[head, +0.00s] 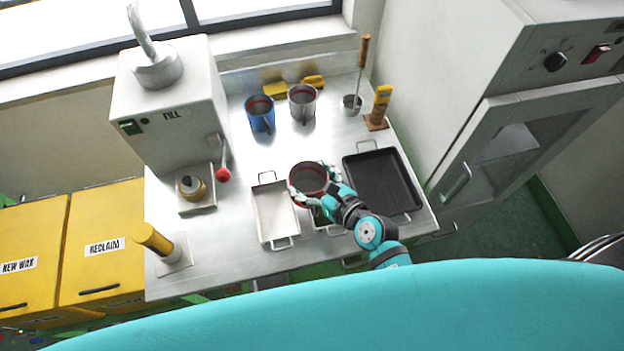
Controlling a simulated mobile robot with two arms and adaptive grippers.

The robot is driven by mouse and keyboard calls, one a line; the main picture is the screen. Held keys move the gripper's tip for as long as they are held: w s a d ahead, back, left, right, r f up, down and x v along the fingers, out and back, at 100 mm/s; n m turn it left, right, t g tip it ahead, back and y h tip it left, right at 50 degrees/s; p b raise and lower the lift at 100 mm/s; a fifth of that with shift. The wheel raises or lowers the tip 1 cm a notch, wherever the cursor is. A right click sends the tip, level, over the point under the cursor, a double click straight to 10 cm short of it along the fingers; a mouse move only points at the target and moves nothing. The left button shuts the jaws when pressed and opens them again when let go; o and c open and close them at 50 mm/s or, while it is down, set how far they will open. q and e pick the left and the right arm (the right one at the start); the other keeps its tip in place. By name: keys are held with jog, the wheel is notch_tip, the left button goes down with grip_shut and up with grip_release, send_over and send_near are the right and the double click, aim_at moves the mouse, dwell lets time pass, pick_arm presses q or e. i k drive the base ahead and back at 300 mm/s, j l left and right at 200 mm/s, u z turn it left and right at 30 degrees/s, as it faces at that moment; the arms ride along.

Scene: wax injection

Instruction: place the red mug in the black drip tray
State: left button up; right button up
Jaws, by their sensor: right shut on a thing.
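The red mug (309,173) is upright between the white tray and the black drip tray, nearer the white tray, with grey contents inside. My right gripper (313,185) is closed around its sides from the front right and hides part of it. I cannot tell whether the mug is raised or rests on what is under it. The black drip tray (385,183) is an empty, shallow rectangle with wire handles, on the steel bench right of the mug. My right arm passes over its lower left edge. My left gripper is not in view.
A white tray (273,212) lies left of the mug. A blue mug (260,117) and a grey mug (303,112) stand behind. A ladle pot (351,105) and a yellow-handled tool (381,100) stand behind the black tray. The filling machine (176,105) is at left.

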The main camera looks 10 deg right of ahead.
aim_at(381, 191)
jog(key=i+l+z, duration=0.15)
jog(key=z, duration=0.5)
